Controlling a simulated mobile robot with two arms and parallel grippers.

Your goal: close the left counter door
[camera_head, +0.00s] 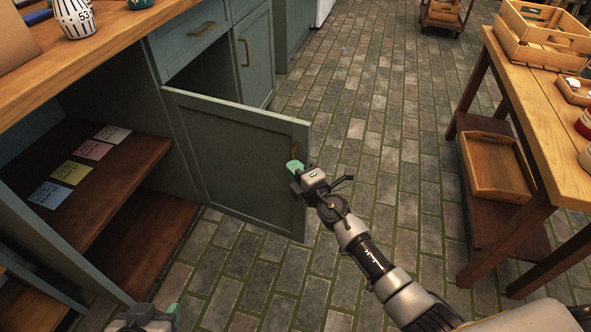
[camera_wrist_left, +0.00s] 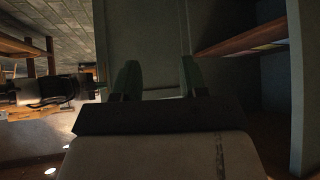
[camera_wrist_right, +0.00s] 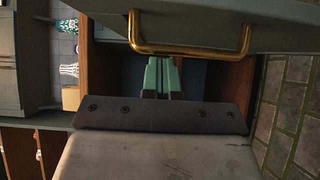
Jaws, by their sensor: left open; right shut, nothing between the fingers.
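A grey-green counter door (camera_head: 240,155) stands swung open in the middle of the head view, its brass handle (camera_head: 293,150) near its free edge. The handle shows large in the right wrist view (camera_wrist_right: 190,50). My right gripper (camera_head: 294,166) is shut and empty beside this edge; its fingertips (camera_wrist_right: 162,62) are close to the handle bar, and I cannot tell if they touch. A second open panel (camera_head: 45,245) stands at the lower left, partly cut off. My left gripper (camera_wrist_left: 158,75) is open and empty, low at the bottom edge of the head view, facing the middle door.
The open cabinet has a brown shelf (camera_head: 125,160) with several coloured notes. A wooden table (camera_head: 520,90) with crates stands at the right. The brick floor (camera_head: 375,120) between counter and table is clear.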

